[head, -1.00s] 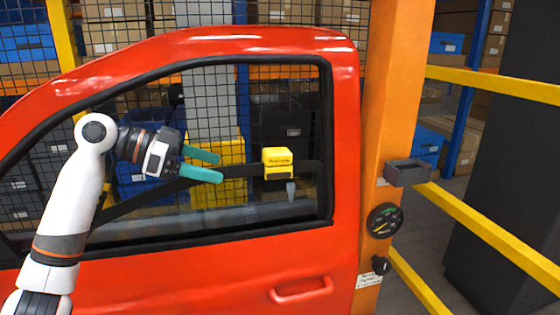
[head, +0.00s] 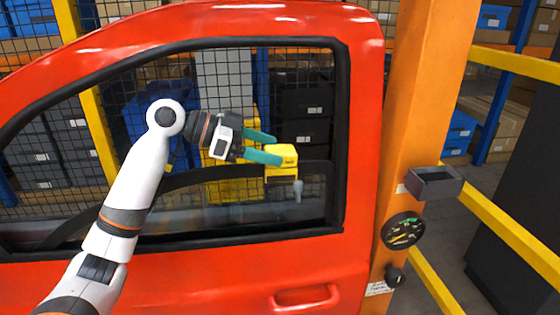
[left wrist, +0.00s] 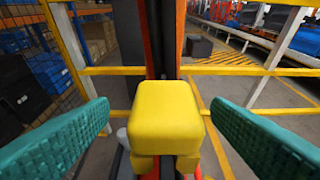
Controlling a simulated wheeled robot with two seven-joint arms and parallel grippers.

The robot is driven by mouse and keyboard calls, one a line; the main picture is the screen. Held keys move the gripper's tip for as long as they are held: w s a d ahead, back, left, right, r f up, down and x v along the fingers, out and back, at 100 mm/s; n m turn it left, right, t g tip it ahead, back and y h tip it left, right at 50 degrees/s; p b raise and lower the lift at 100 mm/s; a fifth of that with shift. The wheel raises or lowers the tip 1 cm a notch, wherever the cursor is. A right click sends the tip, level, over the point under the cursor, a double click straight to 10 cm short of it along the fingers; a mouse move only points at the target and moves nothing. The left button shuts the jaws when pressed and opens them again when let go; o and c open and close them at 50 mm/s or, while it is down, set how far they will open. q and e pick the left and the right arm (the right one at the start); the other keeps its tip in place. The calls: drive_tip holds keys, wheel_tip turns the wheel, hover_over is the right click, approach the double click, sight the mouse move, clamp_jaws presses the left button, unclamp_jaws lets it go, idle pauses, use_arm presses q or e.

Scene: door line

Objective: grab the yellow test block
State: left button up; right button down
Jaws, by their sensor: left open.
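The yellow test block (head: 282,160) sits at the right part of the red door's window opening, with a small grey piece hanging below it. In the left wrist view the block (left wrist: 166,112) is large and centred, between the two teal fingers. My left gripper (head: 261,147) is open, its teal fingers pointing right at the block in the head view. The fingertips reach the block's left side there, and in the wrist view gaps show on both sides of it. The red car door (head: 210,268) fills the middle of the head view. My right gripper is not in view.
An orange post (head: 415,110) stands right of the door, with a grey tray (head: 435,183), a round gauge (head: 404,231) and a black knob (head: 395,275). Yellow rails (head: 515,235) run to the right. Wire mesh and shelves of boxes stand behind the window.

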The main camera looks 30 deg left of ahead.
sight(289, 158)
use_arm(q)
drive_tip(key=p+x, duration=0.2)
drive_tip(key=x, duration=0.2)
drive_tip(key=shift+s+d+f, duration=0.1)
drive_tip(key=shift+d+f, duration=0.1)
drive_tip(key=shift+f, duration=0.05)
drive_tip(key=shift+w+d+f, duration=0.25)
drive_tip(key=shift+d, duration=0.1)
drive_tip(key=shift+a, duration=0.1)
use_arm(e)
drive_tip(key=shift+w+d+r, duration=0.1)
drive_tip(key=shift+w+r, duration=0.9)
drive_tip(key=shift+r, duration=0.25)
use_arm(q)
drive_tip(key=c, duration=1.3)
drive_tip(key=shift+c, duration=0.2)
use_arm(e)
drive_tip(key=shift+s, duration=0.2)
use_arm(q)
drive_tip(key=shift+r, duration=0.1)
